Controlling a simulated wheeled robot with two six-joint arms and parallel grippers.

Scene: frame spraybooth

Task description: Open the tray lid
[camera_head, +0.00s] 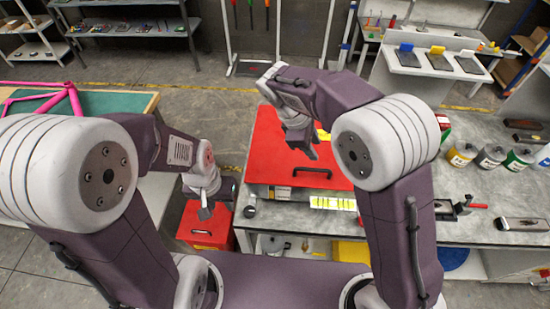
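A flat red tray lid (275,155) lies on the grey workbench in the middle of the view, and it looks closed. A black bar handle (312,171) sits near its front edge. My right gripper (306,154) is above the lid, just behind the handle, pointing down. It appears apart from the handle, and its finger gap is not clear. My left gripper (205,214) hangs left of the workbench, in front of a red box (198,232) that stands lower down. Its fingers are too small to tell open from shut. My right arm hides the lid's right side.
A white label strip with yellow marks (333,203) lies at the bench front. Several paint bottles (460,157) stand at right. A green-topped table with a pink frame (45,99) is at left. The bench between lid and bottles is partly hidden by my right arm.

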